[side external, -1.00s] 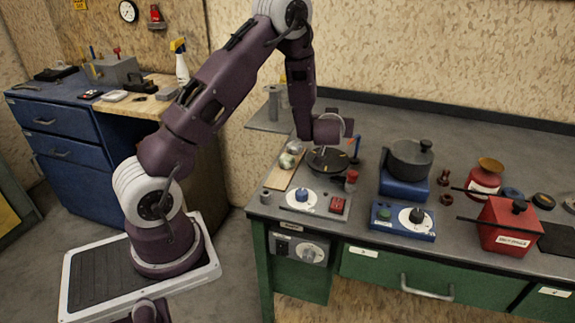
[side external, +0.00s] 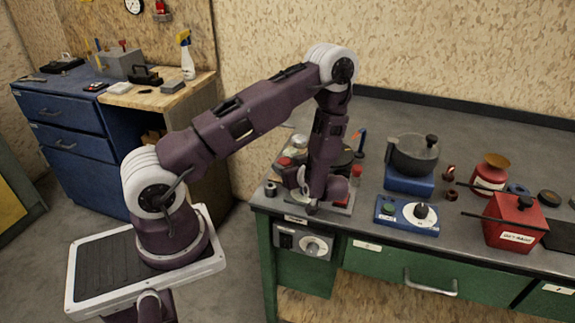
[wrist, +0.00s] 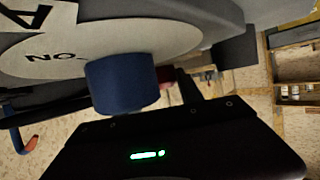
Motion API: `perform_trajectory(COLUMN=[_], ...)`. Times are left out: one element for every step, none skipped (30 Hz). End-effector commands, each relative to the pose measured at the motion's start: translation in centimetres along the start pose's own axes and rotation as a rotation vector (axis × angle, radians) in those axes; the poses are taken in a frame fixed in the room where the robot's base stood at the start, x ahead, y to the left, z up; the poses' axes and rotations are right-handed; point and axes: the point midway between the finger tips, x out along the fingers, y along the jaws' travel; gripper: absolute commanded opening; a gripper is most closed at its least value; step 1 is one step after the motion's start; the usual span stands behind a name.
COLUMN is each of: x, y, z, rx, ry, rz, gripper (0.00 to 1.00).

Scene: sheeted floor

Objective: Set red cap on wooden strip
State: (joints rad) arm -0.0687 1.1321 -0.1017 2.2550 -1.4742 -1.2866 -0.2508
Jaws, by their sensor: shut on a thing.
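A small red cap-like piece (side external: 284,161) shows at the left end of the bench, beside a silvery rounded object (side external: 300,141). The wooden strip is mostly hidden behind my arm now, so I cannot tell whether the red piece rests on it. My gripper (side external: 303,188) is low over the control panel at the bench's front left. In the wrist view a blue knob (wrist: 123,83) stands on a pale dial plate (wrist: 60,45), right against the gripper body. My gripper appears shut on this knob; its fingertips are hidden.
A second red-topped piece (side external: 357,172) stands just right of my arm. A grey pot (side external: 414,153) on a blue base, a blue control box (side external: 407,215) and a red box (side external: 511,222) stand further right. The bench's front edge is close below my gripper.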

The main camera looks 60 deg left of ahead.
Motion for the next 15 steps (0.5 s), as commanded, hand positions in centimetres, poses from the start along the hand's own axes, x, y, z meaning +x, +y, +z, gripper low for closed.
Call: perform_trajectory(x=[-0.01, -0.01, -0.02, -0.02, -0.02, -0.01, 0.02, 0.05, 0.06, 0.06, 0.06, 0.06, 0.06, 0.06, 0.06], y=[0.03, 0.04, 0.04, 0.05, 0.05, 0.05, 0.05, 0.06, 0.07, 0.07, 0.07, 0.07, 0.07, 0.07, 0.06], z=[-0.04, -0.06, -0.07, -0.07, -0.07, -0.02, 0.06, 0.16, 0.25, 0.23, 0.22, 0.21, 0.21, 0.21, 0.20], rx=[-0.001, -0.001, -0.001, -0.001, -0.001, -0.001, -0.001, -0.001, -0.001, -0.001, -0.001, -0.001, -0.001, -0.001, -0.001], ry=[0.001, 0.001, 0.001, 0.001, 0.001, 0.000, 0.000, 0.000, -0.001, -0.001, -0.001, -0.001, -0.001, -0.001, -0.001], rz=[0.001, 0.001, 0.001, 0.001, 0.001, 0.001, 0.001, 0.001, 0.002, 0.002, 0.002, 0.002, 0.001, 0.001, 0.001], gripper=[0.00, 0.00, 0.00, 0.00, 0.00, 0.00, 0.00, 0.00, 0.46, 0.52, 0.57, 0.65, 0.66, 0.66, 0.66])
